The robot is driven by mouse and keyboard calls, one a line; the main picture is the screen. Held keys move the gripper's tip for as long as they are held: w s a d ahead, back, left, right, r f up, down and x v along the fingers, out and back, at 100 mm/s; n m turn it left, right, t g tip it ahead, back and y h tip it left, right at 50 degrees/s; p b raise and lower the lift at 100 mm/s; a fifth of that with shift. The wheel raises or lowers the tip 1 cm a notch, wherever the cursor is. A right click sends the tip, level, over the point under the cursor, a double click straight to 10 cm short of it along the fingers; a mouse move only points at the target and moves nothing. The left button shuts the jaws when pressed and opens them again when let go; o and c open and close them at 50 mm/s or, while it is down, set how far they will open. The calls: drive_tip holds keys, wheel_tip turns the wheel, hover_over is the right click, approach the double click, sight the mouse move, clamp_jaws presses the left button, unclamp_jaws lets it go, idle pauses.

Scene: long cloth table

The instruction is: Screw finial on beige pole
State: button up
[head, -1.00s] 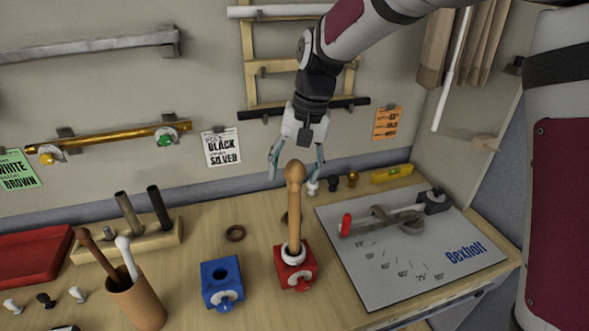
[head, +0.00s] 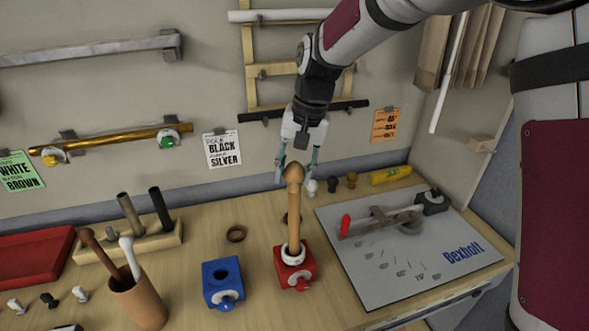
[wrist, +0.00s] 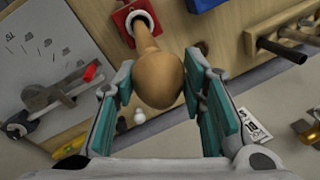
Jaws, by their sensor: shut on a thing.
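The beige pole (head: 294,220) stands upright in the red clamp block (head: 296,272). A round tan finial (head: 295,173) sits on the pole's top end; whether its thread is fully seated cannot be seen. My gripper (head: 297,170) reaches down from above and behind, with its fingers on either side of the finial, shut on it. In the wrist view the finial (wrist: 158,76) lies between the teal finger pads, with the pole (wrist: 146,38) running away to the red block (wrist: 134,18).
A blue clamp block (head: 223,283) stands left of the red one. A cup (head: 139,302) holds two rods at front left. A grey board (head: 410,255) with a tool lies right. Small finials (head: 333,184) and a yellow level (head: 391,175) stand near the wall.

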drive_tip(key=m+p, duration=0.2)
drive_tip(key=m, duration=0.1)
drive_tip(key=m+t+p, duration=0.1)
drive_tip(key=m, duration=0.3)
drive_tip(key=shift+s+a+r+h+p, duration=0.1)
drive_tip(key=shift+s+h+p, duration=0.05)
drive_tip(key=shift+h+p, duration=0.2)
drive_tip(key=m, duration=0.3)
drive_tip(key=m+h, duration=0.1)
drive_tip(key=m, duration=0.2)
drive_tip(key=shift+w+t, duration=0.2)
drive_tip(key=shift+t, duration=0.2)
drive_tip(key=m+h, duration=0.1)
drive_tip(key=m, duration=0.6)
drive_tip(key=m+h, duration=0.1)
drive_tip(key=m, duration=0.5)
drive_tip(key=shift+d+g, duration=0.2)
drive_tip(key=shift+g, duration=0.2)
drive_tip(key=o, duration=1.1)
drive_tip(key=shift+o, duration=0.2)
drive_tip(key=shift+a, duration=0.2)
